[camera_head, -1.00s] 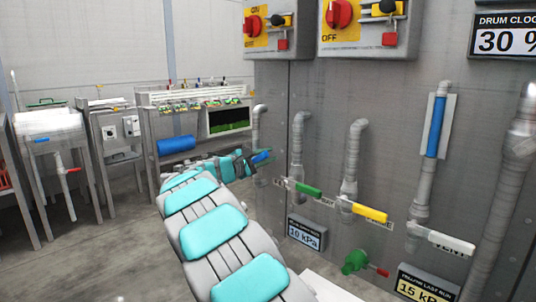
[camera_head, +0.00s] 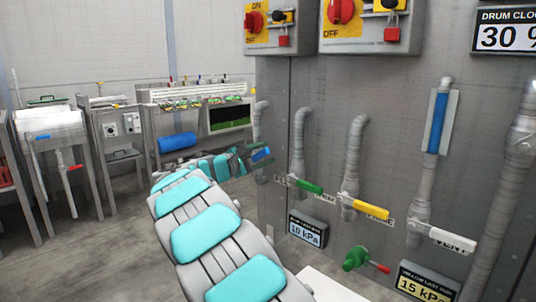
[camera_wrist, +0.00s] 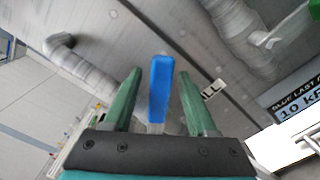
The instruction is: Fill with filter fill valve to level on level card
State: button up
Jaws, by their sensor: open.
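The blue valve handle (camera_wrist: 160,88) stands between my two green fingers in the wrist view, with gaps on both sides. A partly hidden label ending in "LL" (camera_wrist: 212,89) is on the wall beside it. My gripper (camera_wrist: 163,97) is open around the handle, not clamped on it. In the head view the blue handle (camera_head: 261,154) shows at the end of my arm, by the grey wall; the fingers are hard to make out there. A blue strip on a white card (camera_head: 437,122) is mounted upright at a pipe on the right.
Green (camera_head: 308,186), yellow (camera_head: 367,208) and white (camera_head: 447,237) valve handles line the wall to the right. A green valve with a red lever (camera_head: 357,258) sits lower. Displays read 10 kPa (camera_head: 307,231) and 15 kPa (camera_head: 428,281). Benches stand at the left; open floor lies between.

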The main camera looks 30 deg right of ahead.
aim_at(260, 155)
jog(key=v, duration=0.6)
dwell(0.4)
